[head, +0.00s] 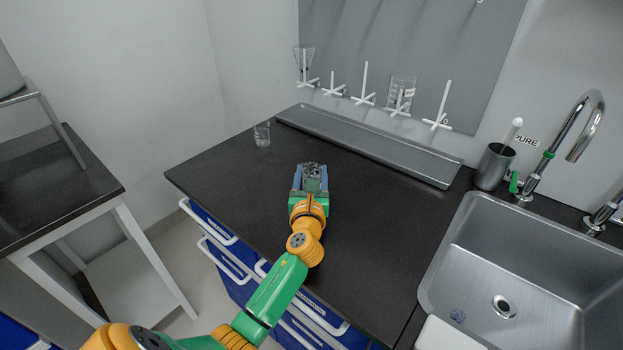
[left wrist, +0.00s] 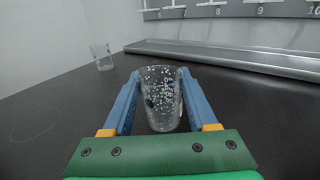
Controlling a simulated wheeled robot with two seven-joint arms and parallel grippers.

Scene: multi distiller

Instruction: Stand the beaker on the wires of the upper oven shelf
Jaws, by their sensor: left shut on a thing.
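My left gripper (head: 311,178) reaches over the black worktop and is shut on a clear glass beaker (left wrist: 161,100). The beaker is upright between the blue fingers and has pale specks or marks on its glass. It also shows between the fingertips in the head view (head: 313,169). I cannot tell whether its base touches the worktop. A second small clear beaker (head: 262,134) stands at the back left of the worktop, apart from the gripper, and it also shows in the left wrist view (left wrist: 102,57). No oven or wire shelf is in view. My right gripper is not in view.
A long grey metal tray (head: 365,144) lies along the back, below a grey pegboard (head: 405,50) with white pegs and hanging glassware. A steel sink (head: 530,265) and dark cup (head: 494,168) are at right. A separate dark-topped table (head: 60,190) stands left across a floor gap.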

